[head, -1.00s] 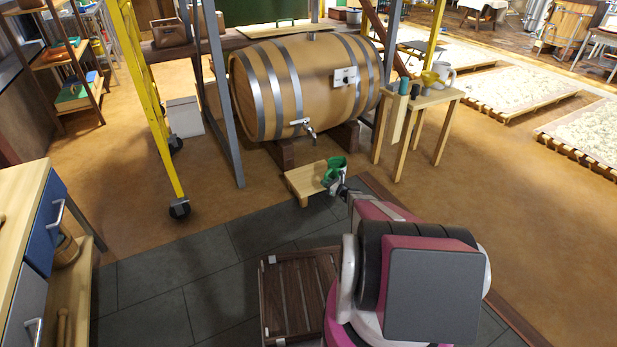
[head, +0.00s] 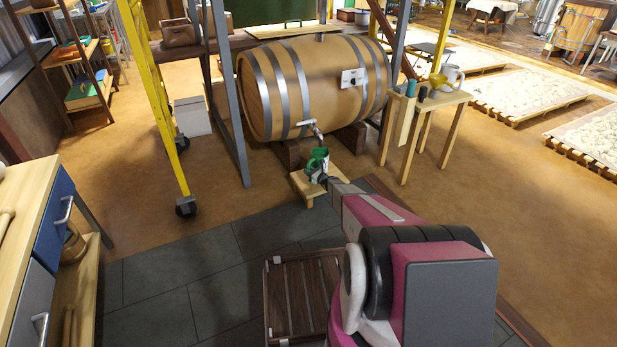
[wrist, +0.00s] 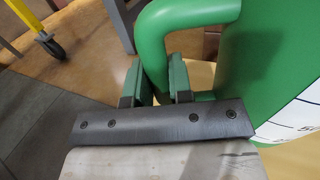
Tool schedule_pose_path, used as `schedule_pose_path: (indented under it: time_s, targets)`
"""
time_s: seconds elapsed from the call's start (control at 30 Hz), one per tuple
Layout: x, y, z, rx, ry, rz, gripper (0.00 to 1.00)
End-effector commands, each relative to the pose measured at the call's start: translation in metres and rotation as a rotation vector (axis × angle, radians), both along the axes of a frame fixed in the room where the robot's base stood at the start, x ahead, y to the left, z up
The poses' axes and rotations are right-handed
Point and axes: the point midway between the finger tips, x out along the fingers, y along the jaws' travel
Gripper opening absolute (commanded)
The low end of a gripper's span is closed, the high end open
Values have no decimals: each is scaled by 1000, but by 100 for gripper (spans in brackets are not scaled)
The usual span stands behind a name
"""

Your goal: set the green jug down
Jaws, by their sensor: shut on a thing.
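The green jug (head: 317,160) is in my gripper, at the low wooden stand (head: 301,190) in front of the barrel. In the wrist view the jug (wrist: 268,62) fills the right side, with a white scale on its wall. My gripper (wrist: 161,82) is shut on the jug's green handle (wrist: 152,38). The jug looks upright, just below the barrel's tap (head: 318,133). The jug's base is hidden, so I cannot tell whether it touches the stand.
The wooden barrel (head: 300,85) lies on dark supports behind the jug. A small table (head: 440,100) with a mug stands to the right. A yellow frame (head: 158,105) on wheels stands to the left. Tiled floor (head: 190,265) lies open at the front left.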

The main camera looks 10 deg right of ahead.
Motion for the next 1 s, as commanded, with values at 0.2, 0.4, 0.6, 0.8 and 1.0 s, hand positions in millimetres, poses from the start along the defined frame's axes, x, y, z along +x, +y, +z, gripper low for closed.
schedule_pose_path:
  time_s: [0.2, 0.4, 0.6, 0.8, 1.0]
  targets:
    - [1, 0, -26, 1, 1, 1, 0]
    - [0, 0, -33, 0, -1, 1, 0]
    - [0, 0, -34, 0, -1, 1, 0]
    - [-1, 0, -36, -1, -1, 1, 46]
    - [-1, 0, -36, 0, 0, 1, 46]
